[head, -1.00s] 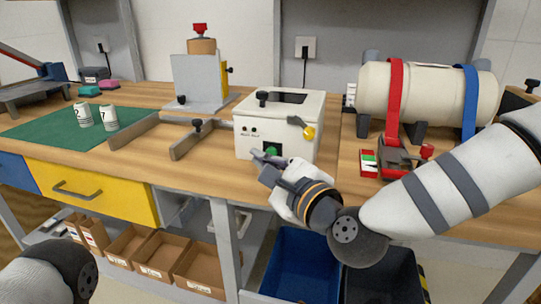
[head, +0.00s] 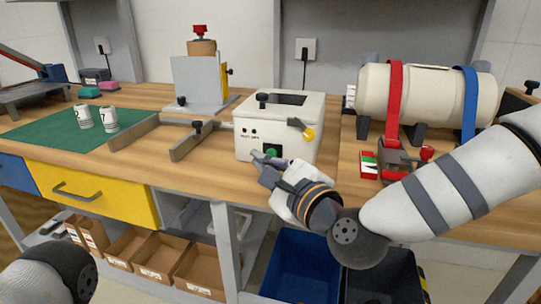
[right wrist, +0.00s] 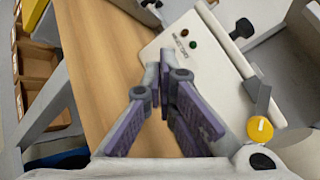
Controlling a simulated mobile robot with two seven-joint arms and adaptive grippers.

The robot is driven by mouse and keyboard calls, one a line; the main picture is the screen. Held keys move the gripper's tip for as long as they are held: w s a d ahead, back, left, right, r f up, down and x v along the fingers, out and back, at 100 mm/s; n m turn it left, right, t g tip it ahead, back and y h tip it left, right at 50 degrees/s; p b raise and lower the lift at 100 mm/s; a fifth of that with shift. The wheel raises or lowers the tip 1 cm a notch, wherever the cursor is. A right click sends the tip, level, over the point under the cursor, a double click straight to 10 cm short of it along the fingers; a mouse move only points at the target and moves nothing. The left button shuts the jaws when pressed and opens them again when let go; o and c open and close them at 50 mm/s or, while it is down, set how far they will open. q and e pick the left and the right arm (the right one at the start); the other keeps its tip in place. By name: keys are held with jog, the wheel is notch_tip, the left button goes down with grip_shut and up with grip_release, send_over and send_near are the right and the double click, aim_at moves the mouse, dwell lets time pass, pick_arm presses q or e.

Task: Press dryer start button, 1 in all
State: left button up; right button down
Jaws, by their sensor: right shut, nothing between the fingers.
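The dryer looks to be the white box (head: 300,104) on the bench, with a dark top window and a green button (head: 271,151) low on its front. My right gripper (head: 259,159) is shut and empty, its tips just in front of and slightly left of the green button. Contact cannot be told. In the right wrist view, the shut fingers (right wrist: 166,75) lie beside the white front panel (right wrist: 225,85); the green button does not show there.
Two small indicators (head: 248,131) and a yellow knob (head: 309,134) with a dark lever are on the box front. A grey stand (head: 195,83) is left of it; a strapped cream cylinder (head: 430,95) is right. Bins (head: 300,265) sit below.

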jog(key=shift+w, duration=0.15)
jog(key=shift+w+d, duration=0.1)
jog(key=shift+w, duration=0.2)
jog(key=shift+w+d, duration=0.2)
jog(key=shift+w, duration=0.25)
dwell(1.1)
jog(key=shift+s, duration=0.1)
jog(key=shift+s+a+r, duration=0.1)
jog(key=shift+s+a, duration=0.15)
jog(key=shift+s, duration=0.5)
